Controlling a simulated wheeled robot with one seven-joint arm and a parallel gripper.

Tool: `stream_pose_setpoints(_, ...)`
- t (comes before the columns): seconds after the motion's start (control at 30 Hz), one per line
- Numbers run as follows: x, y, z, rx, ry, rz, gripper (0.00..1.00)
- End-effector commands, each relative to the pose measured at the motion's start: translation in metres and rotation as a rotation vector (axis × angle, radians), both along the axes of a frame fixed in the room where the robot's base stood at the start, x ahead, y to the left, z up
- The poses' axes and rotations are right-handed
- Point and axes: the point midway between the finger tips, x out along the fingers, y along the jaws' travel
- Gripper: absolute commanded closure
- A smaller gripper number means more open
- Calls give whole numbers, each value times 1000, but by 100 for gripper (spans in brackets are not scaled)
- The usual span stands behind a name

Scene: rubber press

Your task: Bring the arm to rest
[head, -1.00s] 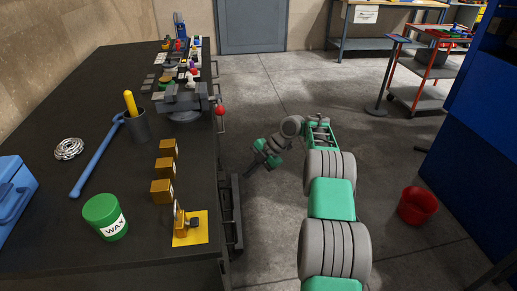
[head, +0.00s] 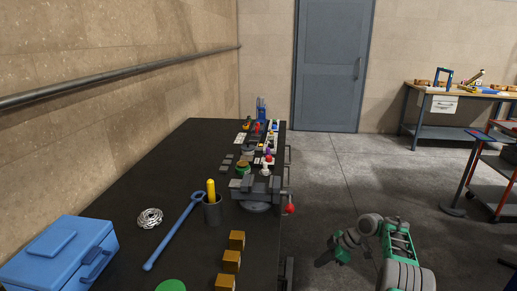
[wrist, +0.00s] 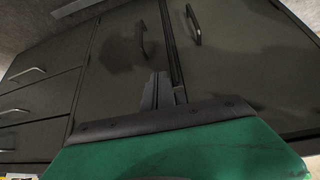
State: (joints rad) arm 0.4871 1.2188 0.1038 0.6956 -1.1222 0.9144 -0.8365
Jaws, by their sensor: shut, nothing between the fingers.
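My gripper (head: 325,258) is at the end of my green and grey arm, low over the floor to the right of the dark workbench (head: 165,165) in the head view. It is shut and holds nothing. In the wrist view the closed fingers (wrist: 163,92) point at the bench's dark cabinet doors (wrist: 235,50), apart from them as far as I can tell. The arm is bent, with the gripper turned towards the bench side.
Drawers (wrist: 35,110) show beside the cabinet doors. A red cart (head: 497,180) stands at right.

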Motion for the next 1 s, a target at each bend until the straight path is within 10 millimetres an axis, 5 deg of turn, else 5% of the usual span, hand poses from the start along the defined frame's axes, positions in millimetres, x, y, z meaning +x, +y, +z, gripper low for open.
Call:
stream_pose_setpoints(0.03, -17, 0, -33, 25, 152, -159, 100)
stream_pose_setpoints(0.2, -84, 0, -110, 25, 579, -609, 100)
stream_pose_setpoints(0.33, -148, -4, -118, -57, 838, -950, 100)
stream_pose_setpoints(0.5, -234, 1, -70, -237, 999, -1298, 100)
stream_pose_setpoints(0.7, -319, 17, 7, -398, 940, -1458, 100)
stream_pose_setpoints(0.9, -368, 40, 71, -422, 758, -1478, 100)
stream_pose_setpoints(1.0, -370, 56, 103, -367, 625, -1444, 100)
